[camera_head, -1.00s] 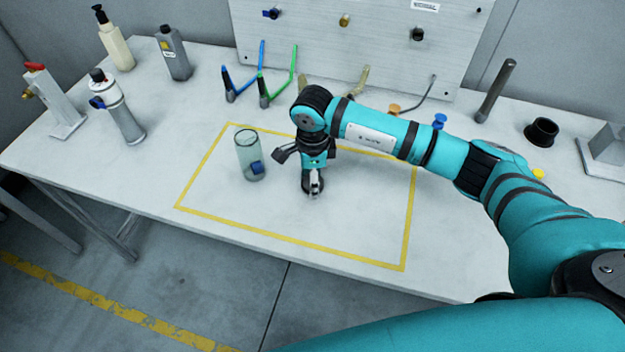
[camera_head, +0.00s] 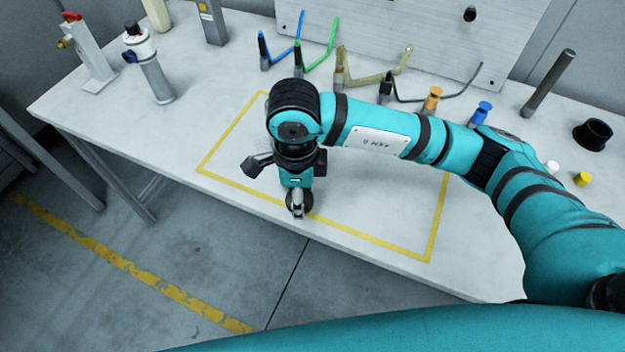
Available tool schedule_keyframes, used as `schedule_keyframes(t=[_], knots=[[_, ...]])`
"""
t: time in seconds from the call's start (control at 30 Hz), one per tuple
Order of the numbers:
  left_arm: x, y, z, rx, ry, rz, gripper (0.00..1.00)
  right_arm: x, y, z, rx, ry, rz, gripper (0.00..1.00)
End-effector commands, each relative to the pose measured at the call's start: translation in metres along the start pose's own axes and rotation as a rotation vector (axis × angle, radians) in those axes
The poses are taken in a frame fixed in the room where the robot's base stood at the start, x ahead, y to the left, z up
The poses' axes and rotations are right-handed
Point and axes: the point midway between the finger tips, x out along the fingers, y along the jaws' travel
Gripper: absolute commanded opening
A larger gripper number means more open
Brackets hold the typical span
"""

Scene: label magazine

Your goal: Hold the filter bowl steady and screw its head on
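My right arm reaches in from the right, and its gripper (camera_head: 297,208) points down near the front edge of the yellow-taped area on the table. Its fingers are small and seen nearly edge-on, so I cannot tell whether they are open or shut. The clear greenish filter bowl does not show now; my arm's wrist covers the part of the taped area where it stood. I cannot pick out the filter head for certain. My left gripper is not in view.
A silver cylinder with a white top (camera_head: 155,75) and a red-handled stand (camera_head: 90,55) are at the left. Coloured hook-like tools (camera_head: 338,60) line the back. A dark rod (camera_head: 548,85) and a black cup (camera_head: 592,135) are at the right. The taped area's right part is clear.

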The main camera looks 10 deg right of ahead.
Motion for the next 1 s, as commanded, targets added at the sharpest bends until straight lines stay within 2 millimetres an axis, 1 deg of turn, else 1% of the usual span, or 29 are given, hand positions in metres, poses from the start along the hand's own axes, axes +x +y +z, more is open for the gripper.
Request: schedule_keyframes(t=[0.13,0.4,0.47,0.6,0.67,0.77,1.0], knots=[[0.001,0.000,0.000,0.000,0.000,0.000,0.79,0.000,0.004,0.002,0.002,0.001,0.000,0.36],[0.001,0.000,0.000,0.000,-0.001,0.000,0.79,-0.001,0.004,0.003,0.001,0.001,0.000,0.36],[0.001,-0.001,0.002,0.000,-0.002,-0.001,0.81,-0.001,0.004,0.002,0.001,0.001,0.000,0.36],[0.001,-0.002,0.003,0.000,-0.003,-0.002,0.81,-0.001,0.002,-0.002,-0.044,0.001,-0.001,0.36],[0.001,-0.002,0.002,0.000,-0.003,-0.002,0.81,-0.002,0.001,-0.008,-0.098,0.001,-0.001,0.36],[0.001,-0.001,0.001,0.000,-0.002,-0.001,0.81,-0.005,-0.003,-0.022,-0.241,0.001,-0.001,0.36],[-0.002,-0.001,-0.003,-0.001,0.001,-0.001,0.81,-0.017,-0.010,-0.066,-0.713,0.001,-0.001,0.36]])
